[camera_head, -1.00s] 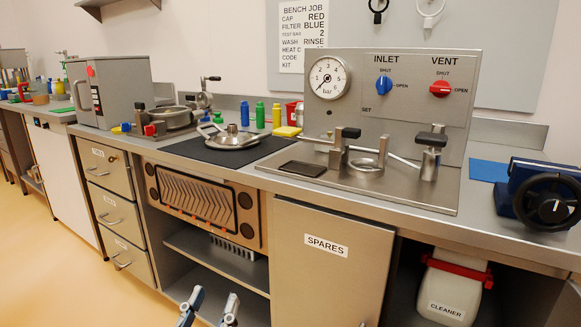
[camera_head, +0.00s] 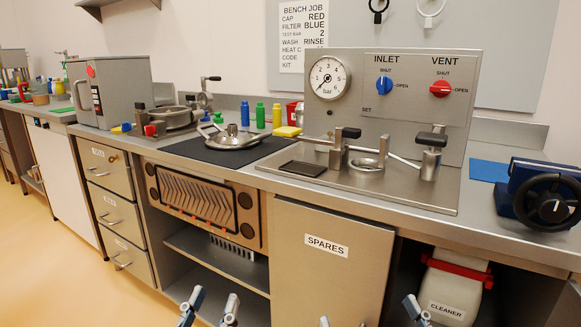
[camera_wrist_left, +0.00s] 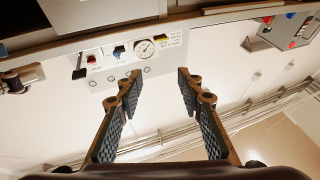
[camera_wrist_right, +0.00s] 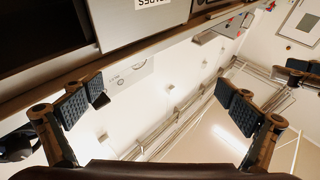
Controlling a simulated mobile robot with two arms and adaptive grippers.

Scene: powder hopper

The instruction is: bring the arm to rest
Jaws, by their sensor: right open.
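My left gripper (camera_head: 209,306) shows at the bottom edge of the head view, in front of the bench's open shelf. In the left wrist view (camera_wrist_left: 159,85) its two fingers stand apart with nothing between them; the gap is narrower than the right one's. My right gripper (camera_head: 368,315) is at the bottom edge too, in front of the SPARES door (camera_head: 325,245). In the right wrist view (camera_wrist_right: 160,92) its fingers are wide open and empty. Both grippers are below the bench top and appear clear of it. Most of both arms is out of view.
On the bench, a metal lid (camera_head: 231,137) lies on a dark mat (camera_head: 185,150). A gauge panel (camera_head: 400,100) stands behind a metal fixture plate (camera_head: 400,188). A blue device with a black handwheel (camera_head: 553,200) is at right. A CLEANER container (camera_head: 452,290) sits below the bench.

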